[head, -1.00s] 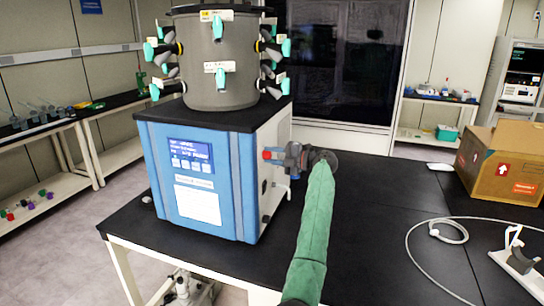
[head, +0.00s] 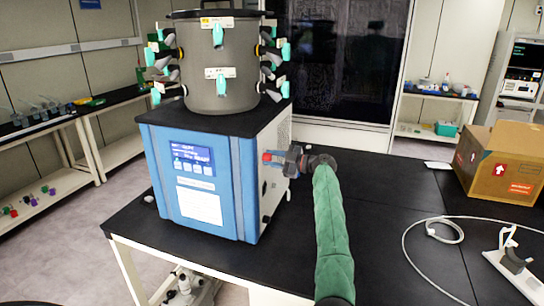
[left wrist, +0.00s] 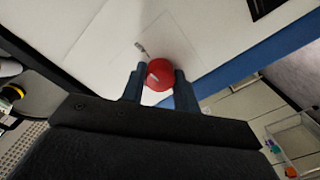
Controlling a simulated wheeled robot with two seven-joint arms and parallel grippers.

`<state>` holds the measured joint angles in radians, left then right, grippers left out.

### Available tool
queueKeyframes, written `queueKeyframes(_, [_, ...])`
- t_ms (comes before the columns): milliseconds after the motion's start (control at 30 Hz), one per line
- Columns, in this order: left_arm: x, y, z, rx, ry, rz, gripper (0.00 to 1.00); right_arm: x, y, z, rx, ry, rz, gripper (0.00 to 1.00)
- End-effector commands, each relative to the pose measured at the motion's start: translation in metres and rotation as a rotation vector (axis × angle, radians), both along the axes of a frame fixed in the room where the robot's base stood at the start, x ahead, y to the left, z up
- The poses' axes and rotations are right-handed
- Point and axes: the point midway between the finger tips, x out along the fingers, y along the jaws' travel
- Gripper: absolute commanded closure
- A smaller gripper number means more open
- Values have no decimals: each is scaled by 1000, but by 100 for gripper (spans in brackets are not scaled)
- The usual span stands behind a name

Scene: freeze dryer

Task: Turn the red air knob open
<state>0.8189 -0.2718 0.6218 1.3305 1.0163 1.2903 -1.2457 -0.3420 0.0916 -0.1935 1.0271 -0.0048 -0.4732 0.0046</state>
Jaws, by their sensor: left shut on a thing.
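The red air knob (head: 267,156) sticks out from the right side of the blue and white freeze dryer (head: 240,185). In the left wrist view the round red knob (left wrist: 159,72) sits between the two dark fingers. My left gripper (head: 278,158) is shut on the knob, with one finger on each side of it; it also shows in the left wrist view (left wrist: 158,88). The gripper hides part of the knob in the head view. My right gripper is in neither view.
The grey drum (head: 222,65) with several green-handled valves stands on the dryer. A small metal fitting (left wrist: 142,50) lies close to the knob. A cardboard box (head: 500,165) and a white cable (head: 410,245) are at the right. The black tabletop (head: 390,200) between is clear.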

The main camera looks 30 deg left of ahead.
Motion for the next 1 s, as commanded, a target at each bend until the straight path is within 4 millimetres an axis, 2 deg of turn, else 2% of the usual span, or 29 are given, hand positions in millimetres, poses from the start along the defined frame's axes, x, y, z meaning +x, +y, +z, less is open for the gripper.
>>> queueKeyframes(300, [0, -1, -3, -22, 79, -1, 92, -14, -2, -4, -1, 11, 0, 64])
queueKeyframes(733, [0, -1, -3, -23, 86, 0, 92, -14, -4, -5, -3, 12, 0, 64])
queueKeyframes(767, [0, -1, -3, -23, 86, 0, 66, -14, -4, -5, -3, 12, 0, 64])
queueKeyframes(833, [0, -1, -3, -23, 86, 0, 52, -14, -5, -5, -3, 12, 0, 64])
queueKeyframes(867, [0, -1, -3, -23, 85, 0, 48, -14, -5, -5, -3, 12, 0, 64])
queueKeyframes(1000, [0, 0, -2, -22, 84, 0, 48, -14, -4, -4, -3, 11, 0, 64])
